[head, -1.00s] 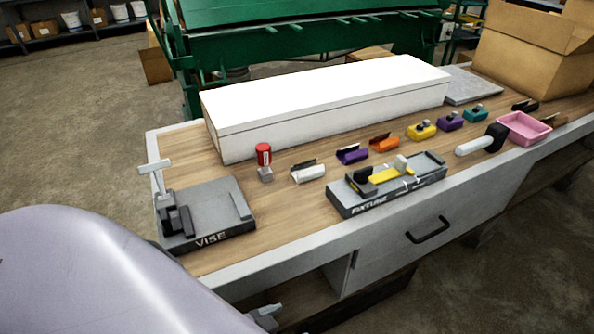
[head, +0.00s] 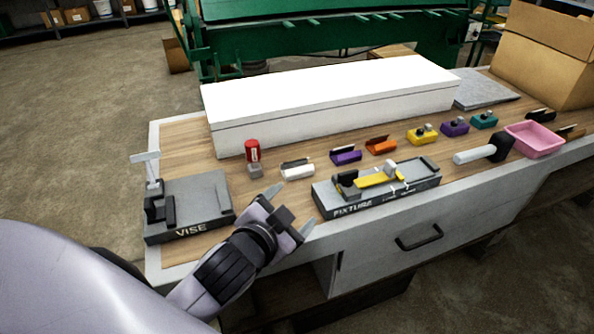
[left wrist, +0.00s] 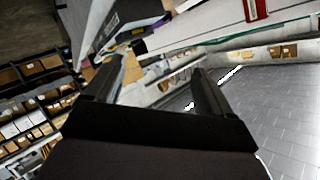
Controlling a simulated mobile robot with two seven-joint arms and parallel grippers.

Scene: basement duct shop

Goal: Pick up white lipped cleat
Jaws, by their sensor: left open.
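The white lipped cleat (head: 297,171) lies on the wooden bench top, between the red-topped item and the purple cleat. It is a short white channel with a dark inner edge. My left gripper (head: 289,211) is open and empty at the front edge of the bench, below and in front of the white cleat, apart from it. In the left wrist view the open fingers (left wrist: 158,78) show with nothing between them, and I cannot make out the cleat there. My right gripper is not in view.
The vise (head: 188,207) stands left of my gripper and the fixture (head: 376,190) with a yellow piece stands right. The red-topped item (head: 252,152) is close left of the cleat. A long white box (head: 330,100) lies behind. Purple (head: 345,155) and orange (head: 380,145) cleats lie to the right.

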